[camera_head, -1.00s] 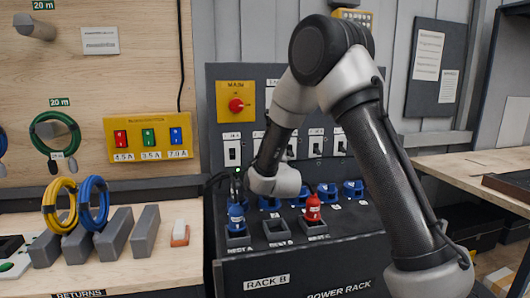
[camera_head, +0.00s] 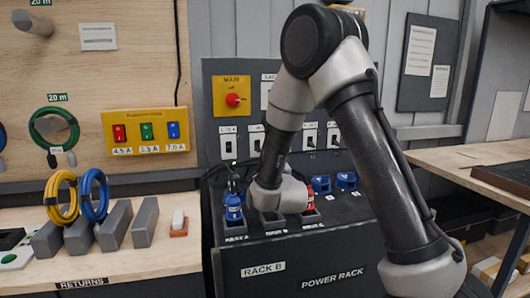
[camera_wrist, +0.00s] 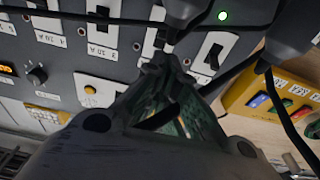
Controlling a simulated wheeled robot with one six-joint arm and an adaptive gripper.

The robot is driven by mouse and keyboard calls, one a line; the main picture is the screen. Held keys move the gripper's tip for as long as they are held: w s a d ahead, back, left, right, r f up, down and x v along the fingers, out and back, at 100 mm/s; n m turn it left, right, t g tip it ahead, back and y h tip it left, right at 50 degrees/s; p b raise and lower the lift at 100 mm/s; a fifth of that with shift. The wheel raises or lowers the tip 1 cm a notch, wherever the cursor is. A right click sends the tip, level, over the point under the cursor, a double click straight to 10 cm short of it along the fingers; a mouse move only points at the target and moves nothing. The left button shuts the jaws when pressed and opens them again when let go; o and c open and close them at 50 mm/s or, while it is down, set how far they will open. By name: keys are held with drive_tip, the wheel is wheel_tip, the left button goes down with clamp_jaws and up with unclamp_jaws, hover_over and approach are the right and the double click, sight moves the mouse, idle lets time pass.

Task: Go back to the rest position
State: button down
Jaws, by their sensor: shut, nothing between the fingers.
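My gripper (camera_head: 233,172) is in front of the switch panel of the power rack (camera_head: 300,262), above the blue plug (camera_head: 233,206) at the rack's left. In the wrist view my gripper (camera_wrist: 165,68) is shut and empty, its fingertips close to the panel's row of switches. I cannot tell whether they touch it. The red plug (camera_head: 310,207) stands in the right socket, partly hidden behind my wrist.
The red main switch (camera_head: 233,100) sits on a yellow plate above. A workbench (camera_head: 150,262) at left holds grey blocks and yellow and blue cable coils (camera_head: 94,196). Another bench (camera_head: 480,165) stands at right. Dark cables pass close by my gripper in the wrist view.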

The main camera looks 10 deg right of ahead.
idle(0.3)
drive_tip(key=s+d+r+g, duration=0.1)
drive_tip(key=s+d+g, duration=0.3)
drive_tip(key=s, duration=0.9)
drive_tip(key=s+d+r+g, duration=0.1)
drive_tip(key=s+d+g, duration=0.4)
drive_tip(key=s, duration=0.9)
drive_tip(key=s+d+r+g, duration=0.1)
drive_tip(key=s+d+g, duration=0.4)
drive_tip(key=s, duration=0.9)
drive_tip(key=shift+r+g, duration=0.4)
drive_tip(key=shift+g, duration=0.2)
drive_tip(key=shift+w, duration=0.1)
